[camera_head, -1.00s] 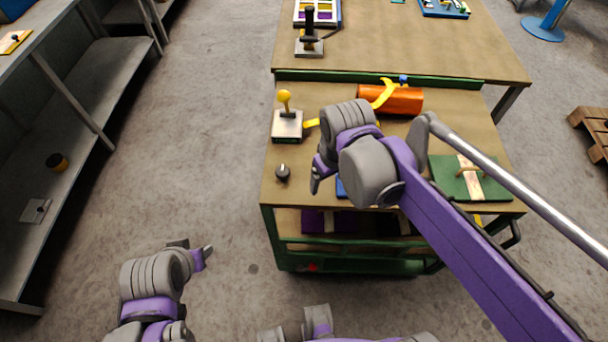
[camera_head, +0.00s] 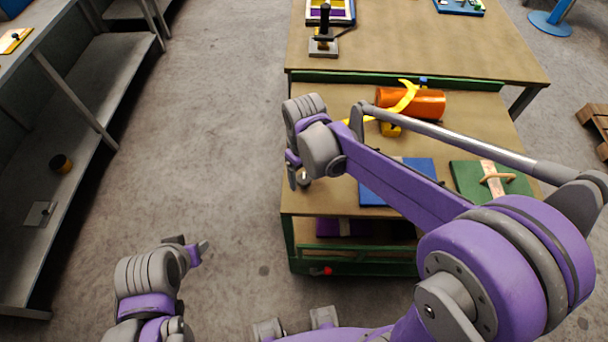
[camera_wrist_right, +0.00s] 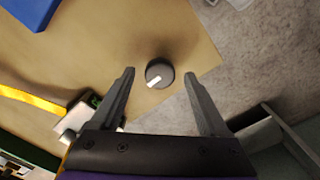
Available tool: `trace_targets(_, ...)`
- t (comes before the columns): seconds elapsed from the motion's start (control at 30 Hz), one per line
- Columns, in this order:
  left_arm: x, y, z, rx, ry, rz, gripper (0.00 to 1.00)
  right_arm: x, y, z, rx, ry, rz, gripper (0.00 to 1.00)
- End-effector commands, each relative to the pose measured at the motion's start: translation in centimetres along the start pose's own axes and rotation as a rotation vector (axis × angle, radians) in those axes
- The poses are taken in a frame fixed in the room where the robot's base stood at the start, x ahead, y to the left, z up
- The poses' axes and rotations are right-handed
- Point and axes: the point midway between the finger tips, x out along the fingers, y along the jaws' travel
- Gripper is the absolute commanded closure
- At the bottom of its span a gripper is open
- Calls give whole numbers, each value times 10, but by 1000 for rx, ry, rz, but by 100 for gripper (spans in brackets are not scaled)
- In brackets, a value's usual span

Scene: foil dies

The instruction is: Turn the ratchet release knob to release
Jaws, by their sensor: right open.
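The ratchet release knob (camera_wrist_right: 160,74) is a round dark knob with a white pointer mark. In the right wrist view it stands on the tan cart top near its edge. My right gripper (camera_wrist_right: 159,76) is open, with one finger to each side of the knob and a visible gap on both sides. I cannot tell how far above the top the fingertips are. In the head view my right gripper (camera_head: 297,174) hangs over the left edge of the cart and mostly hides the knob. My left gripper (camera_head: 189,247) is off the cart at the lower left, apart from everything.
The cart top (camera_head: 465,133) also carries an orange cylinder (camera_head: 425,103), a blue plate (camera_head: 425,172) and a green board (camera_head: 468,180). A lever box (camera_wrist_right: 76,120) is close to the right gripper in the wrist view. A shelf (camera_head: 70,110) stands left across open floor.

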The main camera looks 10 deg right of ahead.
Motion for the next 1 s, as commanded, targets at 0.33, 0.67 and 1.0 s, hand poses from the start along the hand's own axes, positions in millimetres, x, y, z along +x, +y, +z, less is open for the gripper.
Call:
trace_targets(0.33, 0, 0, 0, 0, 0, 0, 50, 8, 0, 0, 0, 0, 0, 21)
trace_targets(0.67, 0, 0, 0, 0, 0, 0, 50, 8, 0, 0, 0, 0, 0, 72)
trace_targets(1.0, 1, 0, 1, 0, -1, 0, 50, 8, 0, 0, 5, 0, 0, 100)
